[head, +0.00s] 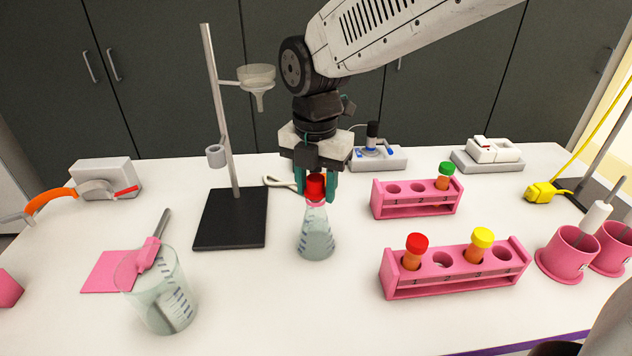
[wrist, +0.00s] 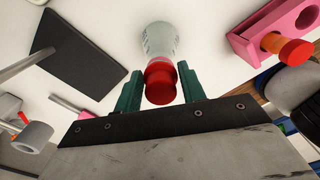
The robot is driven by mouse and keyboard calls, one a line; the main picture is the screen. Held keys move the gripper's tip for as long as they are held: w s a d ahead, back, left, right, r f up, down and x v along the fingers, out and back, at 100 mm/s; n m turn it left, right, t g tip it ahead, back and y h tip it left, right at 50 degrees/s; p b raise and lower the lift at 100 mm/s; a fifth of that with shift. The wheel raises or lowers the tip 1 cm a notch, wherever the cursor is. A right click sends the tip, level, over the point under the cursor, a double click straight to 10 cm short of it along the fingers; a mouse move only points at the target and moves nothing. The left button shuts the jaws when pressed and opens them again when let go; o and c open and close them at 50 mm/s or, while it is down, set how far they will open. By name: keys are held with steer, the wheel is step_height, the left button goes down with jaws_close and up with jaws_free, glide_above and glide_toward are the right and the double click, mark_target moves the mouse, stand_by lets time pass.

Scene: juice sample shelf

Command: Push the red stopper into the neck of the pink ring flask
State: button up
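The pink ring flask (head: 316,238) stands upright on the white bench, a clear conical flask with a pink ring at its neck. The red stopper (head: 315,188) is upright at the flask's mouth, just above the pink ring. How deep it sits in the neck is hidden. My gripper (head: 316,190) points down over the flask with its teal fingers on either side of the stopper, seemingly closed on it. In the wrist view the red stopper (wrist: 160,84) lies between my gripper's fingertips (wrist: 160,72), with the flask (wrist: 160,40) beyond it.
A stand with a black base (head: 231,219) and funnel (head: 257,77) is left of the flask. A beaker (head: 163,300) is front left. Pink racks (head: 455,283) (head: 416,205) with capped tubes stand to the right. The bench directly in front of the flask is clear.

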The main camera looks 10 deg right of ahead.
mark_target(316, 176)
steer(key=o, duration=0.3)
step_height(316, 176, up, 8)
steer(key=shift+f, duration=0.25)
steer(key=shift+r+m, duration=0.1)
steer(key=shift+m, duration=0.9)
steer(key=s+d+f+m, duration=0.2)
steer(key=s+d+m, duration=0.8)
steer(key=m, duration=0.3)
steer(key=s+d+f+m+t, duration=0.1)
steer(key=s+d+m, duration=0.8)
steer(key=m, duration=0.5)
steer(key=shift+s+d+f+m, duration=0.3)
steer(key=shift+s+d+f, duration=0.05)
steer(key=shift+d, duration=0.5)
